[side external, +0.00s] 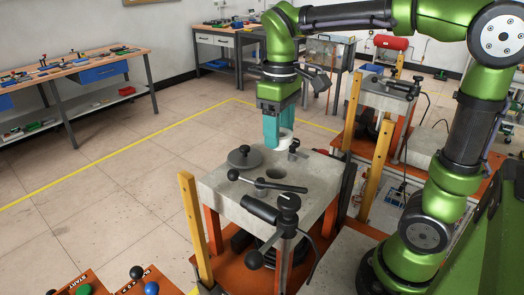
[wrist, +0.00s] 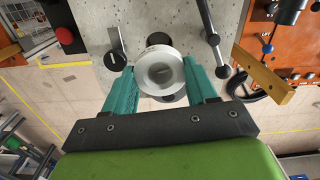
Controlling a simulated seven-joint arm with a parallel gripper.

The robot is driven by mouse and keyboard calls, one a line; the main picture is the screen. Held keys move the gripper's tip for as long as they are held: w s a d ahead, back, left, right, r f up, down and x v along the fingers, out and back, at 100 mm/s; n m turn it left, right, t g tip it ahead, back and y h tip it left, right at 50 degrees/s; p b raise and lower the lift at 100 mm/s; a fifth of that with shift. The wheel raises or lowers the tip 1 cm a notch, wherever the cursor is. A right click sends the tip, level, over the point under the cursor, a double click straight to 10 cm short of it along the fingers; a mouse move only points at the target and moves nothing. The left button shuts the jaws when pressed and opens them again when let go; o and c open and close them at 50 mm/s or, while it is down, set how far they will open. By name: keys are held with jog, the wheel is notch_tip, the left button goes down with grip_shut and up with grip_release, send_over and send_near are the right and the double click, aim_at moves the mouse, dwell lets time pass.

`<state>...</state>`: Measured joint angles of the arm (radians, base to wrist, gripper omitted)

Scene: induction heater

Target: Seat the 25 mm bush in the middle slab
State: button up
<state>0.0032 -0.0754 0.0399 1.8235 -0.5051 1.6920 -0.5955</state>
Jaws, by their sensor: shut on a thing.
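My gripper (side external: 279,130) has teal fingers and is shut on a pale metal ring-shaped bush (side external: 287,140). In the wrist view the bush (wrist: 150,72) sits between the fingertips, its flanged opening facing the camera. In the side view it hangs above the far part of the concrete middle slab (side external: 222,194), apart from it. The slab has a round dark hole (side external: 274,174), nearer the side camera than the bush. In the wrist view the bush covers much of what lies below, so the hole is not clearly seen.
A grey disc with a black knob (side external: 244,158) lies on the slab, left of the hole. A black lever (side external: 268,182) crosses the slab near the hole, and a small clamp (side external: 294,148) stands by the bush. Yellow posts (side external: 193,225) flank the slab. Another slab stand (side external: 388,95) is behind.

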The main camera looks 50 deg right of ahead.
jog(key=shift+w+f, duration=0.2)
jog(key=shift+f, duration=3.3)
jog(key=shift+f, duration=0.35)
jog(key=shift+f, duration=0.4)
jog(key=o, duration=1.2)
jog(key=shift+d, duration=0.15)
jog(key=shift+d, duration=0.1)
